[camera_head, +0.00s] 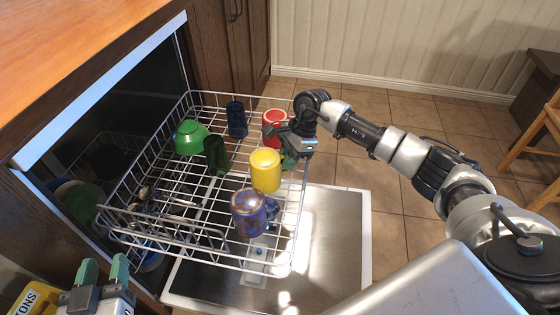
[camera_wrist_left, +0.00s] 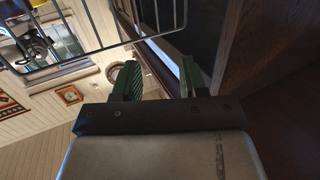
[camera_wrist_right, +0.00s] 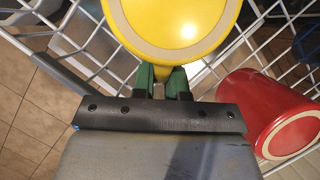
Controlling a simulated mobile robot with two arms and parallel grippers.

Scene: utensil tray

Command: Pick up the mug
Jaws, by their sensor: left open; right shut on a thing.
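A yellow mug (camera_head: 265,172) is upside down in the upper dishwasher rack (camera_head: 187,233). My right gripper (camera_head: 289,158) is beside it at the rack's right edge, with its fingers close together. In the right wrist view, the fingers (camera_wrist_right: 164,84) meet the near side of the yellow mug (camera_wrist_right: 175,25), where they are shut on its handle, mostly hidden. A red mug (camera_head: 275,125) is behind the gripper, and a blue-brown mug (camera_head: 249,212) is in front of the yellow one. My left gripper (camera_head: 104,271) is open and empty at the lower left; its fingers show apart in the left wrist view (camera_wrist_left: 158,80).
A green bowl (camera_head: 190,138), a dark green glass (camera_head: 217,155) and a blue glass (camera_head: 237,120) also stand in the rack. The open dishwasher door (camera_head: 335,230) lies below. A wooden counter (camera_head: 70,40) borders the left.

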